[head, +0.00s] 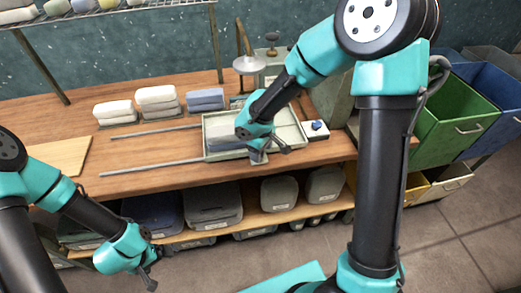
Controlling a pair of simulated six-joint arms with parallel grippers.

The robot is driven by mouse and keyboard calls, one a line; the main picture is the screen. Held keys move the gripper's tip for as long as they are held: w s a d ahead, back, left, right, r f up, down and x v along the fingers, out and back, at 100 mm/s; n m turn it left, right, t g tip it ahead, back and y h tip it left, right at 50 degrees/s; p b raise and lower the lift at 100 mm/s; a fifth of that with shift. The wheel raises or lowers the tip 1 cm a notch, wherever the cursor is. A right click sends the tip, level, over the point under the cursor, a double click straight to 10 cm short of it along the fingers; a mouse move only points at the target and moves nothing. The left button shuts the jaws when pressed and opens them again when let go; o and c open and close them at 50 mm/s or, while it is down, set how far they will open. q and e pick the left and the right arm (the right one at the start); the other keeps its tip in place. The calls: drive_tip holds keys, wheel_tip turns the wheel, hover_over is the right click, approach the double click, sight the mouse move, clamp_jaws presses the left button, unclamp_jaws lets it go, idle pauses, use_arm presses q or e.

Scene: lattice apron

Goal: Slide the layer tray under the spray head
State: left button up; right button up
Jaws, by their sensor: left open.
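The layer tray (291,133) is a pale green, shallow rectangular tray on the wooden bench, at the right ends of two metal rails. A grey slab (225,133) lies in its left part. The spray head (249,64) is a round pale disc on a brass pipe, above and behind the tray in the picture. My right gripper (270,152) is at the tray's front wall, and its wrist covers the tray's middle. Whether its fingers hold the wall is hidden. My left gripper (152,268) is open and empty, low in front of the bench.
Stacks of white and grey slabs (157,98) and a blue-grey stack (206,98) stand behind the rails. A pale board (60,157) lies at left. A small white box with a blue knob (316,129) sits right of the tray. The bench between the rails (160,150) is clear.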

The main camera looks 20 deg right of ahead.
drive_tip(key=shift+r, duration=0.15)
wheel_tip(320, 180, up, 17)
idle(0.7)
idle(0.3)
